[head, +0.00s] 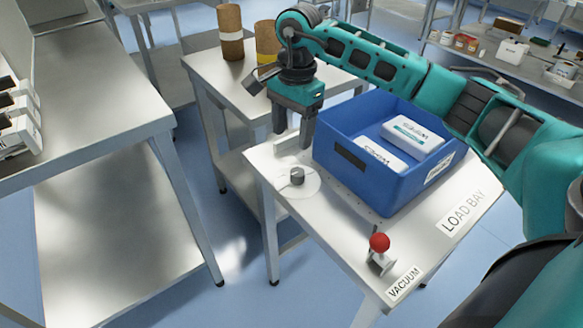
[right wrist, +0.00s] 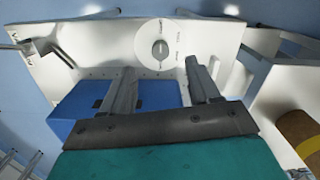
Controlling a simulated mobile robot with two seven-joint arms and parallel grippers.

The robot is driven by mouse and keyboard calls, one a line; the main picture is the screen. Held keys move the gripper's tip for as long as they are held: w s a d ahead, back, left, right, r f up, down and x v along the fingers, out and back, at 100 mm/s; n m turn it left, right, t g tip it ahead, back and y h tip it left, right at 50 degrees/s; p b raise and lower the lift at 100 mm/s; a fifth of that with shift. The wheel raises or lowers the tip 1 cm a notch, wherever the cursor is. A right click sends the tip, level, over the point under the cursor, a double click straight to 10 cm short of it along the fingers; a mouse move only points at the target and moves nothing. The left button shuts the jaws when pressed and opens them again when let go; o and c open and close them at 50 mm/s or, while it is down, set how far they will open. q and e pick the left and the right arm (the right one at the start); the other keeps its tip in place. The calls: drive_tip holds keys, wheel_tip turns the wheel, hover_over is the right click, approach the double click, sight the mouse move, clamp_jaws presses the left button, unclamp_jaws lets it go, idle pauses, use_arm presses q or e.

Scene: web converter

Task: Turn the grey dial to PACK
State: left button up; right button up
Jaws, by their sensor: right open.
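The grey dial (head: 297,176) is a short round knob on a white disc (head: 309,188) near the left corner of the metal table. In the right wrist view the dial (right wrist: 160,47) shows from above with a mark across its top. Small lettering lies around it on the disc, too small to read. My right gripper (head: 292,138) is open and empty, fingers pointing down. It is behind and above the dial, apart from it. In the right wrist view the fingertips (right wrist: 160,67) are spread below the dial in the picture. My left gripper is not in view.
A blue crate (head: 375,185) with white boxes stands close right of my right gripper. A red-knobbed lever (head: 380,243) marked VACUUM is at the table's front. Brown rolls (head: 231,35) stand on a table behind. The table between dial and lever is clear.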

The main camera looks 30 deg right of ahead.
sight(298, 172)
use_arm(q)
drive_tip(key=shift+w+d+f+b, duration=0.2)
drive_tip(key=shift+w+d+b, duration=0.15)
drive_tip(key=shift+b, duration=0.3)
use_arm(e)
drive_tip(key=shift+h, duration=0.4)
drive_tip(key=f, duration=0.4)
drive_tip(key=d+f, duration=0.1)
drive_tip(key=f, duration=0.7)
drive_tip(key=shift+w+d, duration=0.1)
drive_tip(key=shift+d, duration=0.2)
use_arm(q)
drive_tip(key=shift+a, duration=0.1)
use_arm(e)
drive_tip(key=c, duration=1)
